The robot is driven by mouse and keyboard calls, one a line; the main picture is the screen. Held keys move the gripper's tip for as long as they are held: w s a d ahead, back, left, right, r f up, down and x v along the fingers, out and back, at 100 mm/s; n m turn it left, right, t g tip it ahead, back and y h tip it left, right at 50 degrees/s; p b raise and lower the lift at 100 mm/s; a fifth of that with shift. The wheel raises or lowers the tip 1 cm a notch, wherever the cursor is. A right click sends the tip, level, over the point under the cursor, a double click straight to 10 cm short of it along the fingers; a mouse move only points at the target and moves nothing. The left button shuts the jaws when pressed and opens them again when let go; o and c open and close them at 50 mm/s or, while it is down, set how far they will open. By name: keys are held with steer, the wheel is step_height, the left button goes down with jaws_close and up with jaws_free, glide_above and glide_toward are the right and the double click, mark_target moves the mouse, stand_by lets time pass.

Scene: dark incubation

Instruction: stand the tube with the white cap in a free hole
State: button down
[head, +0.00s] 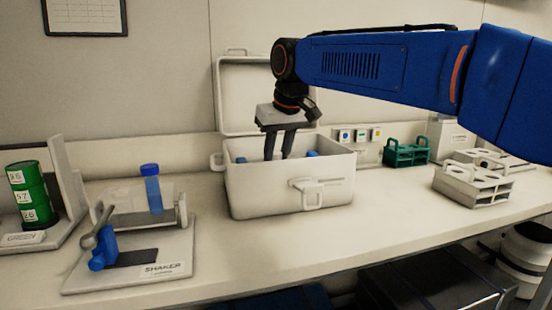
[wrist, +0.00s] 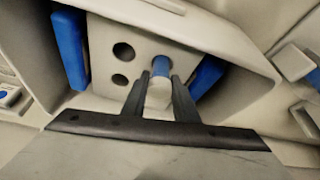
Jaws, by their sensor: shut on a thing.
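My gripper (head: 278,156) reaches down into the open white box (head: 285,190), and its fingertips are hidden behind the front wall. In the wrist view, my gripper (wrist: 160,97) is shut on the tube with the white cap (wrist: 158,94). Blue shows on the tube beyond the cap. The tube is over or in a pale holed block (wrist: 105,68) inside the box; I cannot tell how deep it sits. Two dark, empty holes (wrist: 123,51) show at the left of that block.
Blue slabs (wrist: 71,48) flank the block inside the box. The box's lid (head: 250,95) stands open behind. A shaker (head: 130,270) with a blue-capped tube (head: 152,190) is at left. A green rack (head: 407,153) and a grey rack (head: 473,187) stand at right.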

steer(key=shift+f, duration=0.15)
steer(key=c, duration=1.4)
jaws_free()
steer(key=v, duration=1.2)
steer(key=shift+d, duration=0.15)
